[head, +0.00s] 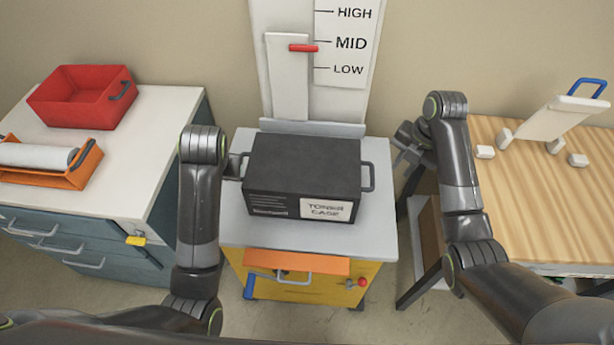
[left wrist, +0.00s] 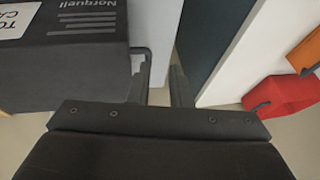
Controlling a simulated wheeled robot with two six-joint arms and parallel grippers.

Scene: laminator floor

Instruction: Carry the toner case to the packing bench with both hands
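The toner case (head: 303,165), a dark box with a white label and a handle at each end, sits flat on the grey top of a yellow cabinet (head: 233,232). My left gripper (head: 237,165) is beside its left handle and mostly hidden by my arm. In the left wrist view its fingers (left wrist: 160,88) are apart, with the case (left wrist: 75,50) at left and its handle close to the left finger. My right gripper (head: 402,147) looks open and empty, to the right of the right handle and apart from it. The wooden-topped bench (head: 530,215) stands at the right.
The bench holds small white blocks (head: 485,152) and a tilted white board with a blue handle (head: 560,117) towards the back; its front is clear. A left counter carries a red bin (head: 82,97) and an orange roll holder (head: 60,177). A scale panel (head: 345,42) stands behind the case.

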